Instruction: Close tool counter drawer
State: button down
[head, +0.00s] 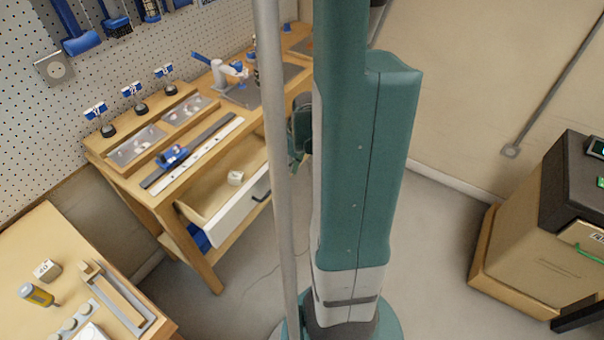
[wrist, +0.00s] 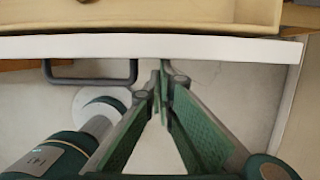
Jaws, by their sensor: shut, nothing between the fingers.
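The tool counter drawer (head: 237,218) stands pulled out from the wooden workbench in the head view, with a white front and a dark bar handle (head: 262,190). In the wrist view the drawer front (wrist: 225,48) runs across the top, with the handle (wrist: 90,79) at the left. My gripper (wrist: 160,82) is shut and empty. Its fingertips are close to the front, just right of the handle; I cannot tell whether they touch it. In the head view the gripper is mostly hidden behind my arm.
The workbench top (head: 250,120) carries tools and metal plates, including a long ruler (head: 200,153). Another table (head: 40,240) with small items stands at the lower left. A cardboard-coloured cabinet (head: 535,230) is at the right. The floor before the drawer looks clear.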

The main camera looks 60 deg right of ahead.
send_over(255, 159)
jog(key=shift+s+a+b, duration=0.1)
jog(key=shift+s+b, duration=0.1)
jog(key=shift+b, duration=0.1)
jog(key=shift+w, duration=0.4)
jog(key=shift+w+r, duration=0.1)
jog(key=shift+w, duration=0.05)
jog(key=shift+s, duration=0.45)
jog(key=s, duration=0.4)
jog(key=shift+s+r, duration=0.1)
jog(key=shift+r, duration=0.25)
jog(key=p+v, duration=0.3)
jog(key=v, duration=0.6)
